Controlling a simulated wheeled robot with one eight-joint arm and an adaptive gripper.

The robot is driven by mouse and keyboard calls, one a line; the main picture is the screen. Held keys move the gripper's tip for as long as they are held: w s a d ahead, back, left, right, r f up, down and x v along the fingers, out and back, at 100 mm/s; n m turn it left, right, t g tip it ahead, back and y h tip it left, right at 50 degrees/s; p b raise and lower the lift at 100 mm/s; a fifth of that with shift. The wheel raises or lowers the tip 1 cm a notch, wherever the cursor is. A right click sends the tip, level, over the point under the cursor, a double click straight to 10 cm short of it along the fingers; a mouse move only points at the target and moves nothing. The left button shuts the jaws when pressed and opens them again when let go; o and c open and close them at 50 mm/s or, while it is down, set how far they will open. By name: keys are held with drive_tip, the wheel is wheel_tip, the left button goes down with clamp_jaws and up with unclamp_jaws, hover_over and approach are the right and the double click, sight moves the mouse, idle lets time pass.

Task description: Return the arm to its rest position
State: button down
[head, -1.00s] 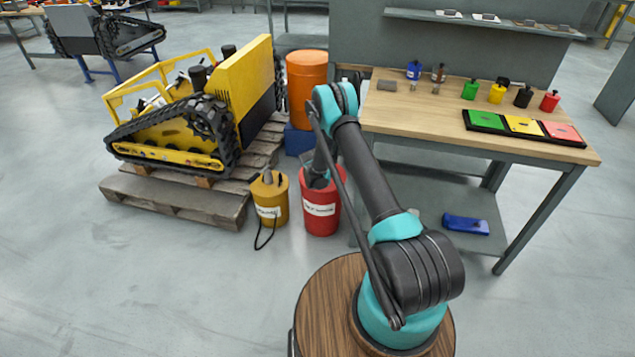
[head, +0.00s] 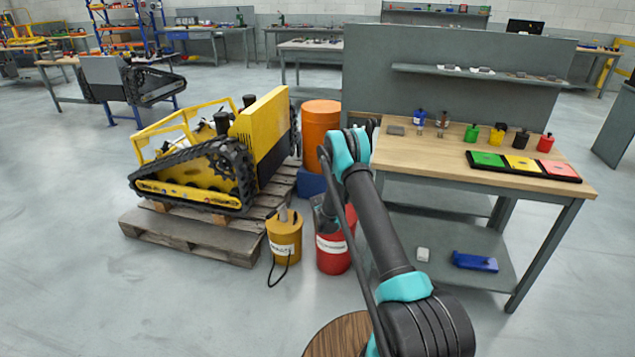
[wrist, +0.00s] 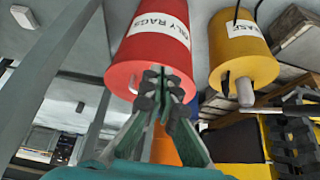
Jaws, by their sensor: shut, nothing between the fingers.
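My arm reaches forward from its round wooden-topped base in the head view, its teal elbow raised beside the workbench. My gripper (wrist: 162,84) shows in the wrist view with its fingers together and nothing between them. It overlaps the red can (wrist: 140,50) labelled "OILY RAGS" in that view; I cannot tell whether they touch. In the head view the forearm folds down over the red can (head: 333,258), and the fingertips are hard to make out there. The yellow can (head: 284,238) stands just left of the red one, and also shows in the wrist view (wrist: 238,65).
The workbench (head: 420,158) stands to the right, with small bottles and a green, yellow and red tray (head: 523,179). A blue object (head: 475,261) lies on its lower shelf. A yellow tracked carrier (head: 200,165) sits on a pallet (head: 190,240) at left. An orange drum (head: 320,125) stands behind.

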drive_tip(key=s+d+r, duration=0.2)
drive_tip(key=s+r, duration=0.2)
drive_tip(key=r, duration=0.4)
drive_tip(key=s+d+r+n, duration=0.1)
drive_tip(key=s+r, duration=0.3)
drive_tip(key=r, duration=0.4)
drive_tip(key=s+d+r, duration=0.2)
drive_tip(key=s+r, duration=0.2)
drive_tip(key=r, duration=0.4)
drive_tip(key=s+d+r+n+y, duration=0.1)
drive_tip(key=s+r, duration=0.4)
drive_tip(key=s, duration=0.2)
drive_tip(key=s+d+r, duration=0.2)
drive_tip(key=s+r, duration=0.3)
drive_tip(key=s, duration=0.3)
drive_tip(key=s+n+g, duration=0.1)
drive_tip(key=s, duration=2.2)
drive_tip(key=shift+s+d+f+y, duration=0.15)
drive_tip(key=shift+s+d+y, duration=0.1)
drive_tip(key=shift+d+y, duration=0.15)
